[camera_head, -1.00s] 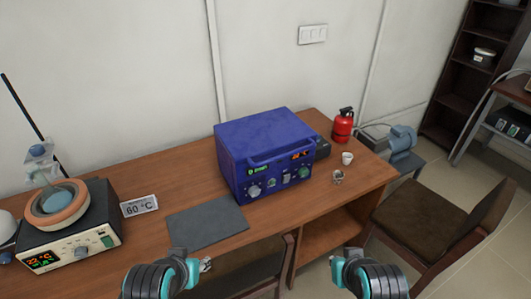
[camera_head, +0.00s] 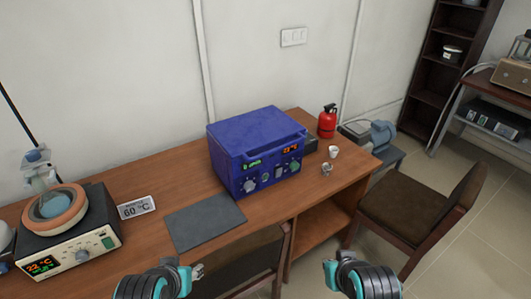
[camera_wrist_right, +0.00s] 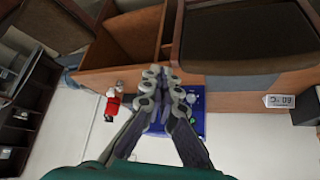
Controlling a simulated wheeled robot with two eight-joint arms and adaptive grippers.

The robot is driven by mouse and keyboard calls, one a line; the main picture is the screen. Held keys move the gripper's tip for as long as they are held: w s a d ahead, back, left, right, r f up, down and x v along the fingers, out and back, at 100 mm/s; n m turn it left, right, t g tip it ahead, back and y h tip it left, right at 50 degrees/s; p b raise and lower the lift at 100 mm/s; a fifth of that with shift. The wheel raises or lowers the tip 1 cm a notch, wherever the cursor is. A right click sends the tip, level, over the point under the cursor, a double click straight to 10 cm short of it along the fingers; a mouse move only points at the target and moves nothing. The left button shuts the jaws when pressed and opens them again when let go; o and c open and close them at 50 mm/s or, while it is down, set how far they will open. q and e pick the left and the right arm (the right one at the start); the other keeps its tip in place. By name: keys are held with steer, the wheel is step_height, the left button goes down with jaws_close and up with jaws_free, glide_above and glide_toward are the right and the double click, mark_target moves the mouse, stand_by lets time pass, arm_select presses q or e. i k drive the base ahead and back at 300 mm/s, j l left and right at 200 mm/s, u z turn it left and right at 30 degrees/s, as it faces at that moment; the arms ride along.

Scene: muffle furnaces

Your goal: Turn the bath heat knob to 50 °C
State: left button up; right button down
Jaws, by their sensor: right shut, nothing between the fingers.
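The heating bath (camera_head: 112,222) stands at the left end of the desk, a dark-topped box with a pale front. Its display (camera_head: 42,266) reads about 22 °C, and its grey knob (camera_head: 82,256) is too small to read a setting. An orange-brown bowl (camera_head: 75,212) with a glass flask sits on top. My left gripper (camera_head: 197,272) is in front of the desk, right of the bath and apart from it; its finger opening is unclear. My right gripper (camera_head: 331,271) is farther right, empty and apart from everything. Its closed fingers (camera_wrist_right: 162,75) show in the right wrist view.
Chairs (camera_head: 420,210) stand in front of the desk.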

mark_target(294, 165)
steer(key=l+u, duration=0.1)
steer(key=u, duration=0.25)
steer(key=l+u, duration=0.15)
steer(key=u, duration=0.25)
steer(key=l+u, duration=0.15)
steer(key=u, duration=0.2)
steer(key=k+l+u, duration=0.2)
steer(key=l, duration=0.25)
steer(key=l+u, duration=0.2)
steer(key=l, duration=0.25)
steer(key=k+l+u, duration=0.2)
steer(key=l, duration=0.15)
steer(key=k+l+u, duration=0.2)
steer(key=l, duration=0.2)
steer(key=k+l+u, duration=0.2)
steer(key=l, duration=0.15)
steer(key=k+l, duration=0.45)
steer(key=l, duration=0.15)
steer(key=k+l, duration=0.4)
steer(key=l, duration=0.2)
